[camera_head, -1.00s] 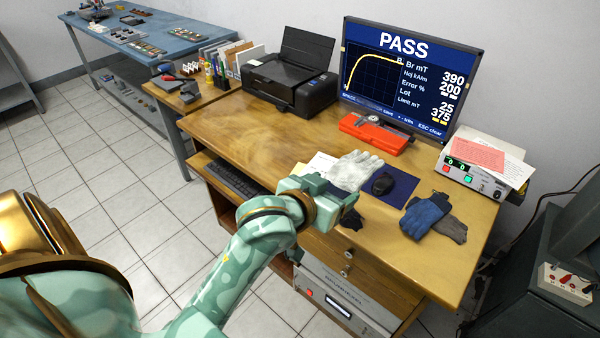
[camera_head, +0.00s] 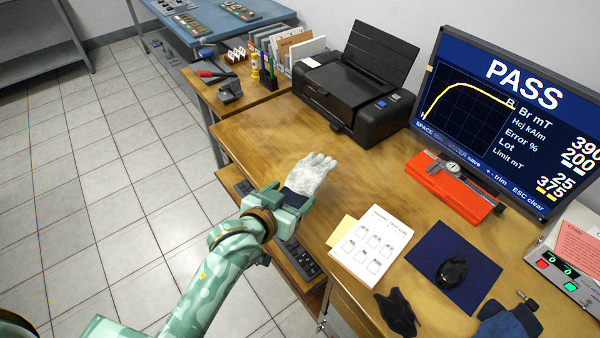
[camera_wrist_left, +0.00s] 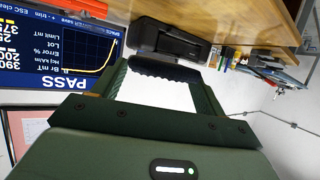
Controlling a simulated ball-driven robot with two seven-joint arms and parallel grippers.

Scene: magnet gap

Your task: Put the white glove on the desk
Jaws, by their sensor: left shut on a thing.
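The white glove (camera_head: 312,174) has a dark cuff and shows in the head view over the left front part of the wooden desk (camera_head: 270,134). My left gripper (camera_head: 292,198) is shut on the glove at its cuff end, near the desk's front edge. The glove's fingers point away from me, toward the printer. I cannot tell whether the glove touches the desk top. In the left wrist view the glove (camera_wrist_left: 165,92) shows as a bright white patch with a dark band between the fingers. My right gripper is not in view.
A black printer (camera_head: 355,95) stands behind the glove. The desk between glove and printer is clear.

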